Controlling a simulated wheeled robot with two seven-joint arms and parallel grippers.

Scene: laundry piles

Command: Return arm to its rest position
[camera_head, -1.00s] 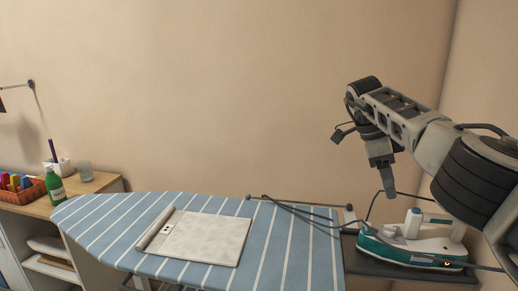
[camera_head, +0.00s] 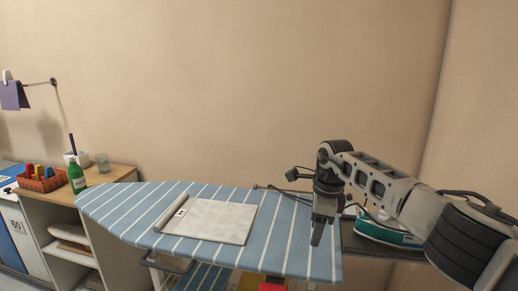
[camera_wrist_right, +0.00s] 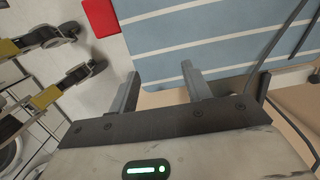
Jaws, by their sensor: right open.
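My right gripper (camera_head: 318,232) hangs from the right arm, pointing down over the right end of the ironing board (camera_head: 285,240). In the right wrist view its two fingers (camera_wrist_right: 163,92) stand apart with nothing between them, by the edge of the blue striped board (camera_wrist_right: 200,40). My left gripper does not show. A teal and white iron (camera_head: 375,232) rests on the dark stand at the board's right end, partly hidden behind my right arm.
A dark cord runs along the board's back right. A red thing (camera_wrist_right: 101,16) lies below the board's edge.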

